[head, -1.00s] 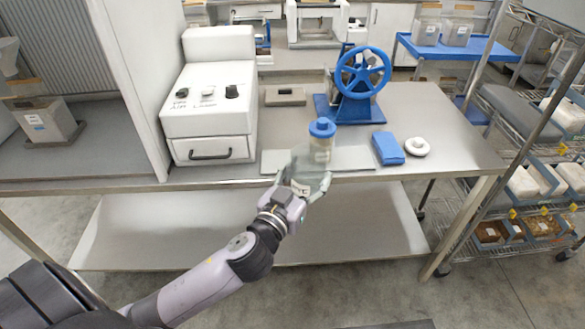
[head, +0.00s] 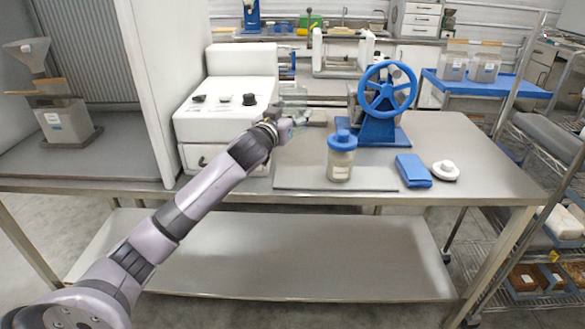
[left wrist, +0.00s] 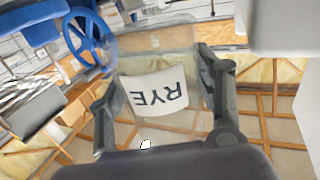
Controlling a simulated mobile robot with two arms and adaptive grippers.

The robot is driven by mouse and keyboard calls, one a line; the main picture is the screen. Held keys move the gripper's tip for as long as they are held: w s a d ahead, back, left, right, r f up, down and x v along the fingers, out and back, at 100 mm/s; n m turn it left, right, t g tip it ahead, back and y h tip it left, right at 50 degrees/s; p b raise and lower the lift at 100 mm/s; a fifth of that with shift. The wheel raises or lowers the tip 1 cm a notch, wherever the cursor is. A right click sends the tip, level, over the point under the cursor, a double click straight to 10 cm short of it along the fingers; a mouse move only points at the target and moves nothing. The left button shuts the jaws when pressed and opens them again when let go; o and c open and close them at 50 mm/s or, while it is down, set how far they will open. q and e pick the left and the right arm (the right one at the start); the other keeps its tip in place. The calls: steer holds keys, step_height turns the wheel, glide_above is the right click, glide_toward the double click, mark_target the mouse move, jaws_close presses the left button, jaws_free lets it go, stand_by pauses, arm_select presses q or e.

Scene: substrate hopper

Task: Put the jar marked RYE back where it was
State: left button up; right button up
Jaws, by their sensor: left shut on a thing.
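The jar marked RYE (left wrist: 157,95) is clear, with a white label that reads upside down in the left wrist view. My left gripper (left wrist: 158,72) is shut on it, one finger on each side. In the head view the left gripper (head: 284,122) is beside the right side of the white machine (head: 226,108), above the table. The jar there is faint and partly hidden by the hand. Another jar with a blue lid (head: 341,156) stands upright on a flat grey plate (head: 300,178), right of the gripper. My right gripper is not in view.
A blue handwheel press (head: 382,105) stands at the back of the steel table (head: 480,175). A blue block (head: 413,171) and a white round piece (head: 446,171) lie to the right. A wire rack stands at far right. A hopper unit (head: 62,120) sits at far left.

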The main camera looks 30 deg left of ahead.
arm_select(q)
step_height(320, 180, down, 11)
steer(key=shift+f+b, duration=0.2)
steer(key=shift+b, duration=0.35)
step_height(320, 180, down, 4)
steer(key=shift+r+b, duration=0.15)
steer(key=shift+b, duration=0.15)
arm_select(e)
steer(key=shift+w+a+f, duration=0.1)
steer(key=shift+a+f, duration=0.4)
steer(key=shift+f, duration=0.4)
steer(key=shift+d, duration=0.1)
arm_select(q)
steer(key=o, duration=1.4)
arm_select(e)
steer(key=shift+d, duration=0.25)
